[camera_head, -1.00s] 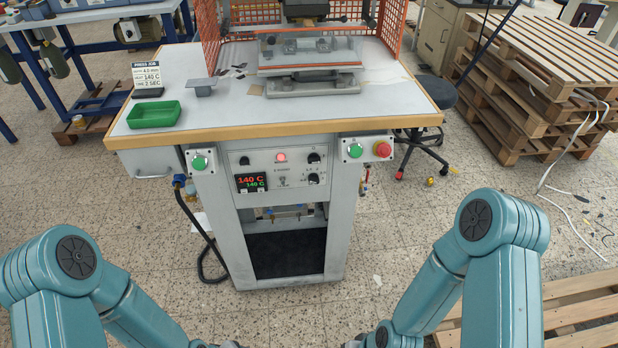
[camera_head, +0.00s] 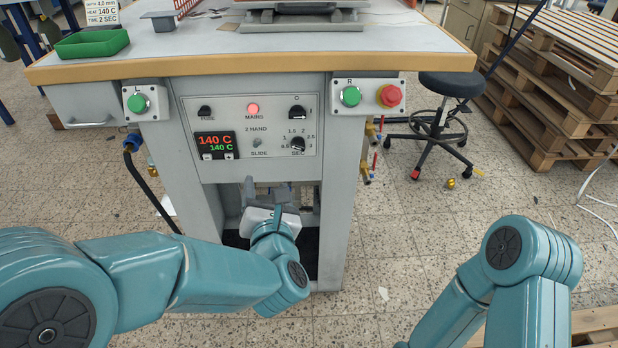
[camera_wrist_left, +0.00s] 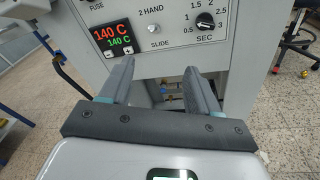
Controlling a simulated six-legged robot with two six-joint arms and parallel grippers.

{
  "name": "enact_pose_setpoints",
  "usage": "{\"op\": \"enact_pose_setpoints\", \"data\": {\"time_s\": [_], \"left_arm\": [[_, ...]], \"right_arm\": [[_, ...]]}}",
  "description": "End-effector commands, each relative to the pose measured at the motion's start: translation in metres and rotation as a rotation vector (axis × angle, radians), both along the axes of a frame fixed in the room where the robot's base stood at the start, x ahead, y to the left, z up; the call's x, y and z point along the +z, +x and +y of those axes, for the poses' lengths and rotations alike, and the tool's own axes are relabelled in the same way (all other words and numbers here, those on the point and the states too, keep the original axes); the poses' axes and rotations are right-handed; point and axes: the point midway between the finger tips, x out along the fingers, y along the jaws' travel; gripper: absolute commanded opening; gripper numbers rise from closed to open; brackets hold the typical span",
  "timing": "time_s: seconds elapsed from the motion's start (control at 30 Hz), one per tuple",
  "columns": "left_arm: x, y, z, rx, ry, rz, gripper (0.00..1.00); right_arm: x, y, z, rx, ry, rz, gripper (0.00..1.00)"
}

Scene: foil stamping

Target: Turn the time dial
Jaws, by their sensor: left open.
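The time dial (camera_head: 298,144) is a black knob marked SEC with numbers around it, at the lower right of the grey control panel (camera_head: 228,106). It also shows in the left wrist view (camera_wrist_left: 205,20), above and to the right of the fingers. My left gripper (camera_head: 268,192) is in front of the press, below the panel and a little left of the dial. In the left wrist view its two fingers (camera_wrist_left: 160,82) are apart with nothing between them. They do not touch the dial. My right gripper is out of view; only part of my right arm shows.
Near the dial are a slide switch (camera_head: 257,143), a temperature display (camera_head: 215,145), a rotary switch (camera_head: 297,112) and a lit red mains lamp (camera_head: 253,109). A green button (camera_head: 351,96) and a red emergency button (camera_head: 389,96) sit to the right. The table edge (camera_head: 240,64) overhangs above.

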Motion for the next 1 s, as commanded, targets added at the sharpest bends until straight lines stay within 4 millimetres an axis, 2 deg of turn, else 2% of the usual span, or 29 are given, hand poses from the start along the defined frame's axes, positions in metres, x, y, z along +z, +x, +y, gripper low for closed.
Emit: {"op": "enact_pose_setpoints", "data": {"time_s": [0.03, 0.1, 0.23, 0.37, 0.53, 0.8, 1.0], "left_arm": [[-0.012, -0.007, -0.017, -0.037, -0.013, -0.033, 0.62], [-0.009, -0.016, -0.033, -0.076, -0.022, -0.065, 0.62], [-0.007, -0.030, -0.052, -0.126, -0.031, -0.095, 0.62], [-0.005, -0.030, -0.058, -0.143, -0.030, -0.100, 0.62], [-0.005, -0.004, -0.057, -0.140, -0.030, -0.098, 0.62], [-0.005, 0.064, -0.058, -0.140, -0.030, -0.098, 0.62], [-0.006, 0.106, -0.060, -0.141, -0.029, -0.098, 0.62]], "right_arm": [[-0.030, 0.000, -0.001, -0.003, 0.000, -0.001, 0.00], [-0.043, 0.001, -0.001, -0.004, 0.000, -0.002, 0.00], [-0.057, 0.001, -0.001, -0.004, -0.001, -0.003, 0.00], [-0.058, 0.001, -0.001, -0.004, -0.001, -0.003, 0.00], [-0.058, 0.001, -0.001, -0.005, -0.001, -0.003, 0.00], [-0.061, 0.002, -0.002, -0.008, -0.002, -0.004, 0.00], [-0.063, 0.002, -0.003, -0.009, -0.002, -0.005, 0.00]]}}
